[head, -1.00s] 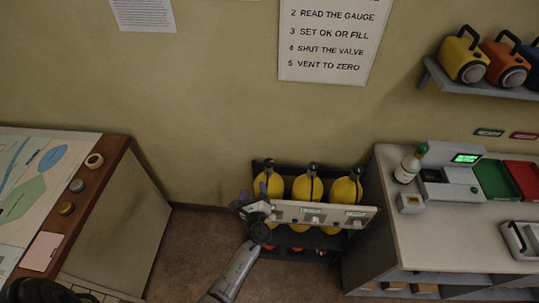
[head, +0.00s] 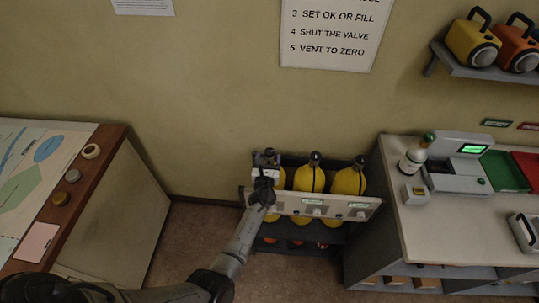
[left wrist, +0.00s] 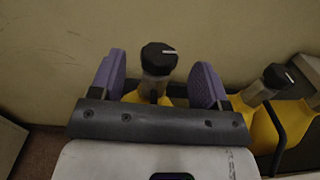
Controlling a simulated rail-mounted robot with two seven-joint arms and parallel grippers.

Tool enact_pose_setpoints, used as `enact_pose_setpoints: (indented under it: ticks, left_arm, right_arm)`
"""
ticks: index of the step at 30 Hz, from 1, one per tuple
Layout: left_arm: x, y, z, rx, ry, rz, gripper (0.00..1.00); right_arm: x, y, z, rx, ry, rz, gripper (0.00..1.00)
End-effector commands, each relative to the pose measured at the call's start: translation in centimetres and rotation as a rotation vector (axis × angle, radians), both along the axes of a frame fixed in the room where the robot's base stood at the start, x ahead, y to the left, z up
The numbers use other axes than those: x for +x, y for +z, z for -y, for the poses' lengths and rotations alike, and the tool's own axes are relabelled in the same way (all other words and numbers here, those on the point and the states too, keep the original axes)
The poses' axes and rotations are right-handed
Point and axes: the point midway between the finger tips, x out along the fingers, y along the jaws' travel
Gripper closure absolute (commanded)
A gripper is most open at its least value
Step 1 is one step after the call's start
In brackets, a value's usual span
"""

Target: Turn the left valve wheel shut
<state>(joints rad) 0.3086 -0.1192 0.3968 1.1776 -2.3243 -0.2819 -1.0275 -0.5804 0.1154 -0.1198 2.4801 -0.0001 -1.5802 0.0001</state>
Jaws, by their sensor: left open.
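Three yellow cylinders stand in a dark rack, each with a dark valve on top. The left cylinder (head: 284,181) is partly hidden behind my left gripper (head: 266,160). In the left wrist view its left valve wheel (left wrist: 158,58) is a black knob with a white mark on top, on a metallic neck. The purple fingers of my left gripper (left wrist: 160,78) are open, one on each side of the valve, with visible gaps. The middle cylinder's valve (left wrist: 277,76) shows to the right of the fingers. My right gripper is not in view.
The middle cylinder (head: 309,180) and right cylinder (head: 349,182) stand close beside the left one. A pale label rail (head: 330,207) crosses the rack's front. A counter (head: 450,225) stands right of the rack, and a wood-edged desk (head: 112,150) at the left. Bare floor lies between.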

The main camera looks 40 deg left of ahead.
Motion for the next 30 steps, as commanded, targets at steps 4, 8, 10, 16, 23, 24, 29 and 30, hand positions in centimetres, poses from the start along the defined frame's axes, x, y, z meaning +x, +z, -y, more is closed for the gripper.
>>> enact_pose_setpoints:
  ticks: [4, 8, 10, 16, 23, 24, 29, 30]
  left_arm:
    - [1.7, -0.3, -1.0, -0.002, 0.000, 0.001, 0.31]
    - [2.6, -0.2, -1.6, -0.002, 0.001, 0.001, 0.31]
    - [2.9, -0.2, -1.8, -0.001, 0.000, 0.000, 0.31]
    - [3.2, 0.0, -2.0, -0.001, 0.000, 0.000, 0.31]
    - [3.2, 0.0, -2.0, -0.001, 0.000, 0.000, 0.33]
    - [3.2, 0.0, -2.0, -0.001, 0.000, 0.000, 0.36]
    - [3.2, 0.0, -2.0, -0.001, 0.000, 0.000, 0.52]
    - [3.2, 0.0, -2.0, -0.001, 0.000, 0.000, 0.56]
  right_arm:
    - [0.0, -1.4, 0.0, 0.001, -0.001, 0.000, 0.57]
    - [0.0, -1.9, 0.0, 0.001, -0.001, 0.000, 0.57]
    - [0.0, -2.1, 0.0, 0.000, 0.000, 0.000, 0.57]
    - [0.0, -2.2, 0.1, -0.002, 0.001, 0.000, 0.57]
    - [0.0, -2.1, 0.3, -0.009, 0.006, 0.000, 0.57]
    - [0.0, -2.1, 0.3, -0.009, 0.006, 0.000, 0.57]
    - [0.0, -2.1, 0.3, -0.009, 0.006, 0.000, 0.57]
    - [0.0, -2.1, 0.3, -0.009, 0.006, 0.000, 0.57]
